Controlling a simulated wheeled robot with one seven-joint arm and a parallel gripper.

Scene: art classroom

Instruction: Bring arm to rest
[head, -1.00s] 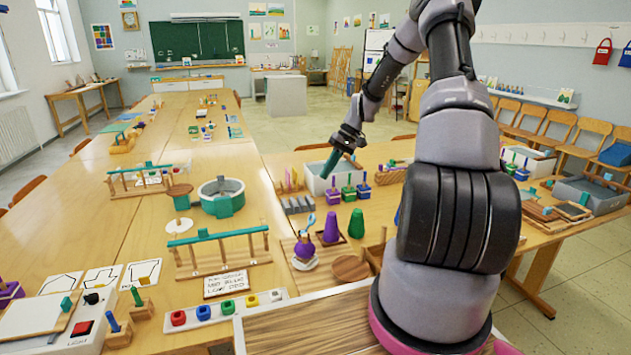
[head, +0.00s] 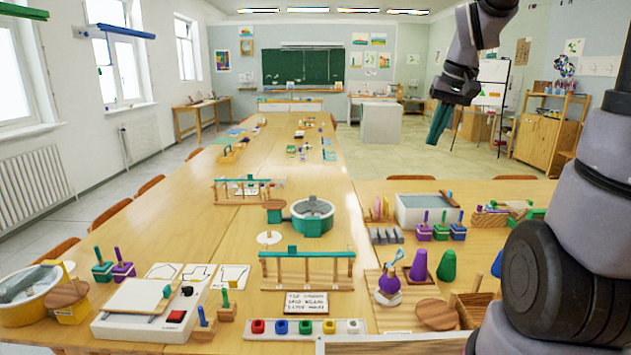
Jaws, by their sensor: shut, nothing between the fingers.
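My gripper (head: 440,122) is in the head view at the upper right. Its teal fingers point down and are shut with nothing between them. It hangs in the air well above the table (head: 215,232), apart from everything on it. My arm links come down along the right edge of the view and hide part of the table's right side.
Below the gripper are a grey bin (head: 428,214), a purple cone (head: 419,265) and a green cone (head: 447,266). Left of these stand a teal-topped wooden rack (head: 307,252) and a round grey basin (head: 312,222). An easel (head: 490,88) and wooden cabinet (head: 547,140) stand behind.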

